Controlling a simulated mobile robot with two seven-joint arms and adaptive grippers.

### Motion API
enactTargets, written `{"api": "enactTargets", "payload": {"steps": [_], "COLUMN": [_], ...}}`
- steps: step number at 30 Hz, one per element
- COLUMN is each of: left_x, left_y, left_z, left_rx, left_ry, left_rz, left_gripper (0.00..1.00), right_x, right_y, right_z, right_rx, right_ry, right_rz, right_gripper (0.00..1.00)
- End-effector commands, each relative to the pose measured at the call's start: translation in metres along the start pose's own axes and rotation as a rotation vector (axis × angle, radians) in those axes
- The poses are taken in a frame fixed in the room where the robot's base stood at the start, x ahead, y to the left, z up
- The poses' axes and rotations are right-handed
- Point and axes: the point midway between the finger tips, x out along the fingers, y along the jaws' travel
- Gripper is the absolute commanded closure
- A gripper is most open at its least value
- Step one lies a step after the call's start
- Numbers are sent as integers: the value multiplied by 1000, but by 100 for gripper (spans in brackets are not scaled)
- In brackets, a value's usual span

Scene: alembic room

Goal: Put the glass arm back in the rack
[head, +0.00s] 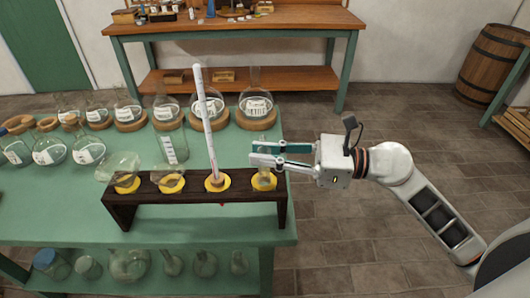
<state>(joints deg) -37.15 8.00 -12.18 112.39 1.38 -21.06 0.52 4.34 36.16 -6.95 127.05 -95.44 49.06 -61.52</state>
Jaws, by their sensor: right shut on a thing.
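The rack (150,208) is a dark wooden stand with a row of yellow rings, near the front right of the green table. My right gripper (256,154) is at the rack's right end, with its fingers shut around a clear glass piece, which I take for the glass arm (264,179). The glass is faint, and its lower end is at the rightmost yellow ring; I cannot tell how far it sits in the ring. A tall white graduated rod (207,125) stands slightly tilted in the ring to its left. My left gripper is not in view.
A clear glass vessel (120,165) is at the rack's left end. A glass cylinder (172,146) and several labelled flasks on cork rings (257,121) stand behind the rack. More glassware is on the lower shelf. Floor is open to the right.

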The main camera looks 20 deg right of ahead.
Motion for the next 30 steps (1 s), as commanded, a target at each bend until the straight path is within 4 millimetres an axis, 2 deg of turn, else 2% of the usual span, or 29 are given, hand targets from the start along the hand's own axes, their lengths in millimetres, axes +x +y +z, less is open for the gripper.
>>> {"api": "enactTargets", "payload": {"steps": [10, 11, 12, 13, 24, 30], "left_x": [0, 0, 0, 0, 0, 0], "left_y": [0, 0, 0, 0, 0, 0], "left_z": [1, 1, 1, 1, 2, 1], "left_rx": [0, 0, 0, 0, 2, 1], "left_ry": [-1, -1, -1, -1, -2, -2], "left_rz": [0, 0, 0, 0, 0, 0], "left_gripper": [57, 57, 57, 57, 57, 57], "right_x": [0, 0, 0, 0, -2, -27], "right_y": [0, 0, 0, 0, 0, 0], "right_z": [-3, -3, -3, -3, -2, -4], "right_rx": [3, 3, 3, 3, 2, 5], "right_ry": [4, 4, 4, 4, 3, 6], "right_rz": [1, 1, 1, 1, 0, -1], "right_gripper": [100, 77, 66, 65, 65, 65]}}
